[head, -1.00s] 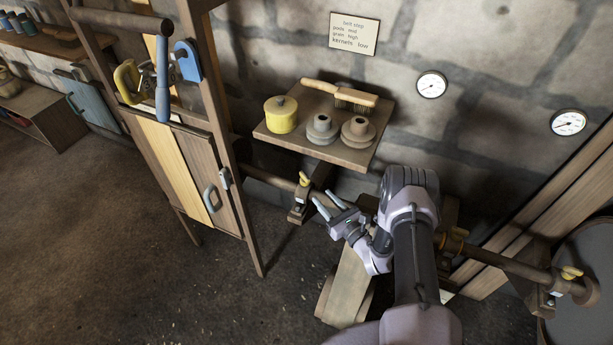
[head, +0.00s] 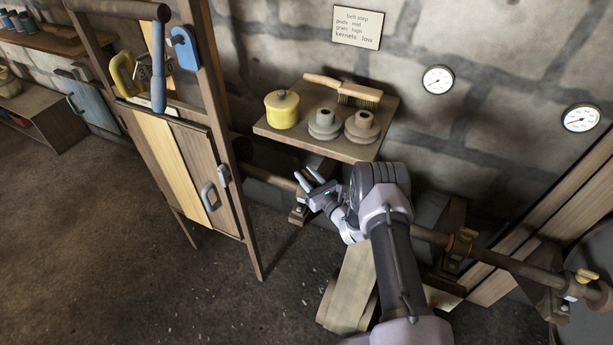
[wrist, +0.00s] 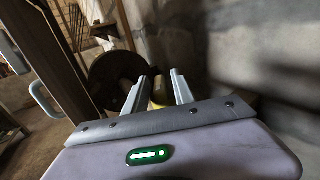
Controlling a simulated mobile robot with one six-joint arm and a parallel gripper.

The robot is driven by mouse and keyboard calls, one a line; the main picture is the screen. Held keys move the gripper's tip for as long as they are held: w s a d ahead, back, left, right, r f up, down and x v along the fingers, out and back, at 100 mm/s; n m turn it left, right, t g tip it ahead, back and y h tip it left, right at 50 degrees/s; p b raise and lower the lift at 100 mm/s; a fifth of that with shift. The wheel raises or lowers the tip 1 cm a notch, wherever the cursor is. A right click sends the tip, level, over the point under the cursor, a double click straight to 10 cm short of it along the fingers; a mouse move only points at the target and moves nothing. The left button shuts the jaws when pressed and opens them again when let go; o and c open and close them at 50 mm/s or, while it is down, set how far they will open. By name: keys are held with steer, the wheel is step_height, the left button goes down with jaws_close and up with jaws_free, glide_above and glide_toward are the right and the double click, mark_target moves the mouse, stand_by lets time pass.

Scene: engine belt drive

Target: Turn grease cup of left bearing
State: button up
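The left bearing (head: 299,214) sits on the shaft below the shelf in the head view, partly covered by my gripper. Its yellow grease cup is hidden behind my fingers there. In the wrist view a yellow piece, which looks like the grease cup (wrist: 158,92), shows between the two fingers, with a gap visible beside it. My gripper (head: 304,173) is open at the left bearing, fingers apart; it also shows in the wrist view (wrist: 158,76). I cannot tell whether a finger touches the cup.
The shelf (head: 345,150) above holds a yellow tin (head: 282,109), two pulleys and a brush (head: 343,88). A wooden cabinet frame (head: 232,130) stands left. Other bearings with yellow cups (head: 587,276) sit along the shaft at right.

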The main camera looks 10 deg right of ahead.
jaws_close()
steer(key=m+t+h, duration=0.1)
steer(key=m+h, duration=0.1)
steer(key=h, duration=0.2)
steer(key=shift+a+m+p, duration=0.15)
steer(key=shift+m+p, duration=0.25)
steer(key=m+h, duration=0.1)
steer(key=h, duration=0.2)
steer(key=m+h, duration=0.2)
steer(key=h, duration=0.1)
steer(key=shift+f+m+b, duration=0.1)
steer(key=shift+m+b, duration=0.2)
steer(key=shift+b, duration=0.05)
steer(key=m+g+h, duration=0.1)
steer(key=m+h, duration=0.1)
steer(key=h, duration=0.1)
steer(key=m+g+h, duration=0.1)
steer(key=m+h, duration=0.1)
steer(key=shift+h, duration=0.4)
steer(key=shift+m+g+h, duration=0.8)
steer(key=shift+m+h, duration=0.1)
steer(key=shift+h, duration=0.3)
